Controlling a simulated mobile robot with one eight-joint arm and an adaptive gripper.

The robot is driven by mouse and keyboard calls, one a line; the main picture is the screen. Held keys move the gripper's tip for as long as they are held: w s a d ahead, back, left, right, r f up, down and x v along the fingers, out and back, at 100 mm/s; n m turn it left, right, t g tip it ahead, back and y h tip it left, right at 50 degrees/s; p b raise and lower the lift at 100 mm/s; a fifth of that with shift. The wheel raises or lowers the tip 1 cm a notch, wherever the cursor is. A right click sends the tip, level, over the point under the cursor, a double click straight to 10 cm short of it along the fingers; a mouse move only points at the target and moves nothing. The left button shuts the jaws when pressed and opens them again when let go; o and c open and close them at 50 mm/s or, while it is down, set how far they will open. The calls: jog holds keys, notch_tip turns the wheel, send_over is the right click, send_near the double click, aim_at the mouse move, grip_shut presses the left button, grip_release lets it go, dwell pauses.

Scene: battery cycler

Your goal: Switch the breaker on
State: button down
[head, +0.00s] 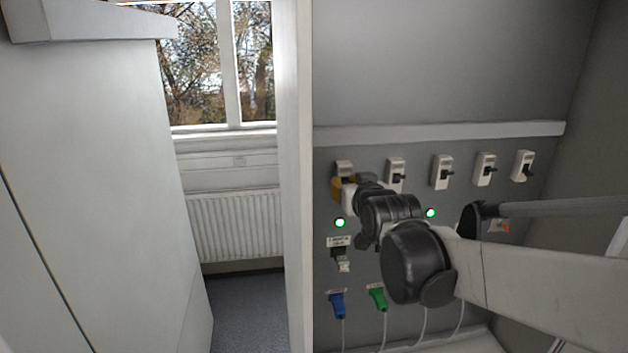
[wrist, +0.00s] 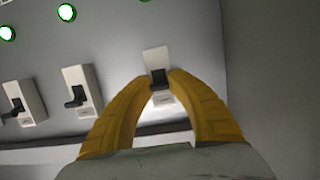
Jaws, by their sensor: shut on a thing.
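A row of white breakers with black levers is mounted on the grey panel (head: 400,270). The leftmost breaker (head: 344,166) in the head view has my gripper (head: 343,181) at it, from just below. In the wrist view this breaker (wrist: 155,57) is at the centre, and the yellow fingers of my gripper (wrist: 160,78) are shut on its black lever (wrist: 159,77), one on each side. The fingers hide part of the lever, and I cannot tell its exact position. The wrist view seems turned over relative to the head view.
Neighbouring breakers (head: 442,172) line up to the right. Green lights (head: 339,222) glow below the row. A blue plug (head: 338,305) and a green plug (head: 378,297) with cables sit lower. A ledge (head: 440,132) runs above. A white wall edge (head: 296,180) stands left.

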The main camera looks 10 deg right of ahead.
jog(key=c, duration=1.1)
grip_release()
jog(key=shift+o, duration=0.2)
jog(key=shift+s, duration=0.1)
jog(key=v, duration=1.2)
jog(key=s+f+g+b, duration=0.2)
jog(key=s+f+b, duration=0.4)
jog(key=f+b, duration=0.6)
jog(key=s+f+g+b, duration=0.3)
jog(key=f+b, duration=0.9)
jog(key=f, duration=1.2)
jog(key=s+f+g+b, duration=0.3)
jog(key=s+f+b, duration=0.6)
jog(key=f+b, duration=0.4)
notch_tip(320, 180, down, 6)
jog(key=shift+r, duration=0.25)
